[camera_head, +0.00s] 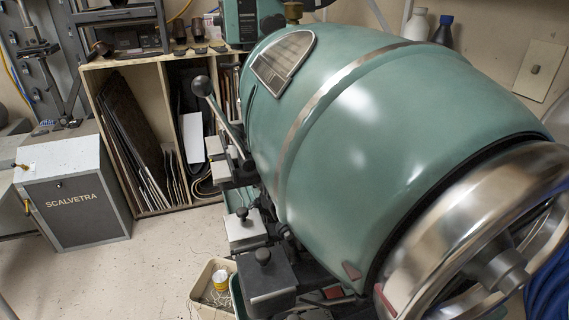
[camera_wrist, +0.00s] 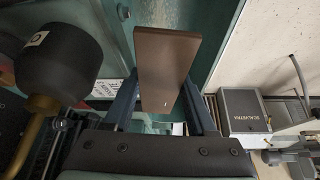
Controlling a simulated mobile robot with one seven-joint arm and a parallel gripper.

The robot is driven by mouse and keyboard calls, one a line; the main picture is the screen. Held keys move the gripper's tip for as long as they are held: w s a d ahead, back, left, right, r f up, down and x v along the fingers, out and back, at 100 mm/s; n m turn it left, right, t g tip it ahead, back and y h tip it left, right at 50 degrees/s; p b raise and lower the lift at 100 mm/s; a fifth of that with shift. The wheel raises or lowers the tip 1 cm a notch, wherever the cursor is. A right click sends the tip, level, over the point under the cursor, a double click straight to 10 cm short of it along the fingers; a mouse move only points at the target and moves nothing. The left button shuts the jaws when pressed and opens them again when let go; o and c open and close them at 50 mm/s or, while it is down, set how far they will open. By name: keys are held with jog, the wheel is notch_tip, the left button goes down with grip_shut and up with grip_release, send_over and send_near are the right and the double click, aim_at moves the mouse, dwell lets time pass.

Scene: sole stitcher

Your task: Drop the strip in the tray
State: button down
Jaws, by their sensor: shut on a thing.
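My gripper (camera_wrist: 163,98) is shut on a flat brown strip (camera_wrist: 166,62) in the wrist view. The strip stands out past the two dark fingers, its broad face toward the camera. I cannot make out my gripper or the strip in the head view. A cream open-topped bin (camera_head: 198,293), which may be the tray, stands low beside the machine in the head view. It has a small yellow-and-white cup (camera_head: 221,279) and loose thread-like bits in it. I cannot surely identify the tray in the wrist view.
The big green stitching machine (camera_head: 365,150) fills the right of the head view. A black knob (camera_wrist: 60,62) is close on the left in the wrist view. A grey SCALVETRA box (camera_head: 75,200) and a wooden rack (camera_head: 145,68) stand at left. Floor (camera_head: 150,265) is clear between.

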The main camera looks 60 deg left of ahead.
notch_tip(320, 180, down, 11)
jog(key=b, duration=1)
jog(key=shift+w+f, duration=0.1)
jog(key=shift+f, duration=0.05)
jog(key=shift+s+d+f+b, duration=0.25)
jog(key=shift+s+f+b, duration=0.1)
jog(key=shift+f, duration=0.25)
jog(key=shift+c, duration=0.6)
grip_release()
jog(key=shift+f, duration=0.1)
jog(key=v, duration=0.4)
jog(key=p+v, duration=0.1)
jog(key=v, duration=0.4)
jog(key=w+p+v, duration=0.1)
jog(key=v, duration=0.4)
jog(key=shift+w+a+r, duration=0.1)
jog(key=shift+a+r, duration=0.2)
jog(key=shift+r, duration=0.05)
